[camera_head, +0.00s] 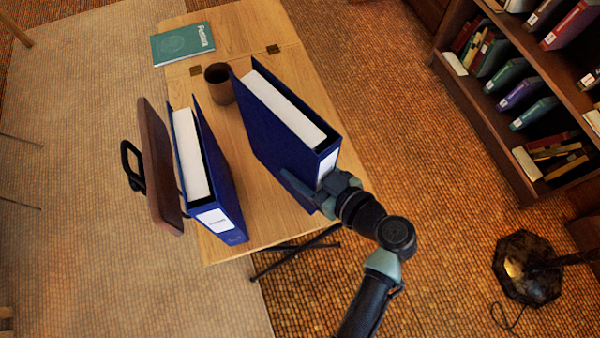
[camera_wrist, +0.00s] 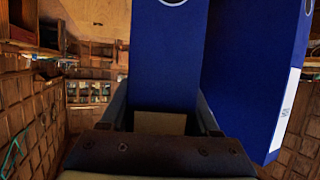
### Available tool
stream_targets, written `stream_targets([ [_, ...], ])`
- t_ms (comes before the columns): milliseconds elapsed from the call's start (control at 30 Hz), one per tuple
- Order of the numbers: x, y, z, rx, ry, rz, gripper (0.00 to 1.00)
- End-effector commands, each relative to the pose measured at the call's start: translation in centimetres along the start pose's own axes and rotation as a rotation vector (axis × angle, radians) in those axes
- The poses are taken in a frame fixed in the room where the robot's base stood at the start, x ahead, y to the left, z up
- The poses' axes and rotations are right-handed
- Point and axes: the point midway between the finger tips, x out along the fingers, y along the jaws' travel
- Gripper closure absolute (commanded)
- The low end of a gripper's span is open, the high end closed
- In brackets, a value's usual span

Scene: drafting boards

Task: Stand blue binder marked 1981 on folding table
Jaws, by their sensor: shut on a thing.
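My gripper (camera_head: 314,186) is shut on the spine end of a blue binder (camera_head: 272,135) with white pages. This binder is upright over the right part of the wooden folding table (camera_head: 242,222). I cannot tell whether its bottom touches the tabletop. In the wrist view its blue spine (camera_wrist: 166,60) fills the space between the fingers (camera_wrist: 160,108). A second blue binder (camera_head: 225,190) stands to the left on the table; it also shows at the right of the wrist view (camera_wrist: 245,75). The label writing is too small to read on either.
A brown case with a black handle (camera_head: 156,165) stands left of the second binder. A brown cup (camera_head: 219,84) and a green book (camera_head: 183,44) are farther back. Bare tabletop lies between the binders. A bookcase (camera_head: 490,100) and a dark lamp base (camera_head: 525,268) are right.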

Motion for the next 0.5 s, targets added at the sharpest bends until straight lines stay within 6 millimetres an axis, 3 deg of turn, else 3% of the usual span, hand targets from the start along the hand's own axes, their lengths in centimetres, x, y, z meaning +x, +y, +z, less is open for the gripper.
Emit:
stream_targets([
  [300,1.4,0.1,3.3,0.0,0.005,0.002,1.0],
  [500,1.8,0.1,4.0,-0.004,0.005,0.003,1.0],
])
